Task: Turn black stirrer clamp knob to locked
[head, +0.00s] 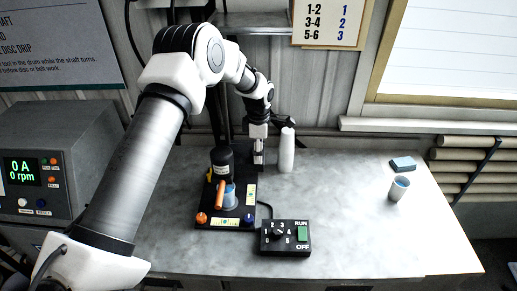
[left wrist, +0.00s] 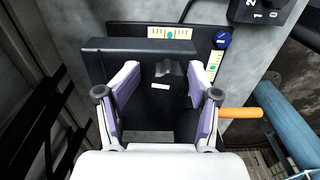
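My left gripper (head: 258,148) is over the back right of the stirrer's black base (head: 225,222), beside the black motor head (head: 222,160). In the left wrist view my left gripper (left wrist: 164,78) is open, its two pale purple-lined fingers apart. Between and beyond them is a black block (left wrist: 110,48) with a small dark knob-like part (left wrist: 167,70), perhaps the clamp knob, above a white label. I cannot tell its setting or whether a finger touches it. An orange handle (head: 219,194) and a blue vessel (head: 229,198) are on the stirrer. My right gripper is not in view.
A control box (head: 285,238) with a dial and green switch stands in front. An orange knob (head: 202,218) and a blue knob (head: 249,218) sit on the base. A white cylinder (head: 287,152) stands just right of the gripper. The table's right half is mostly clear.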

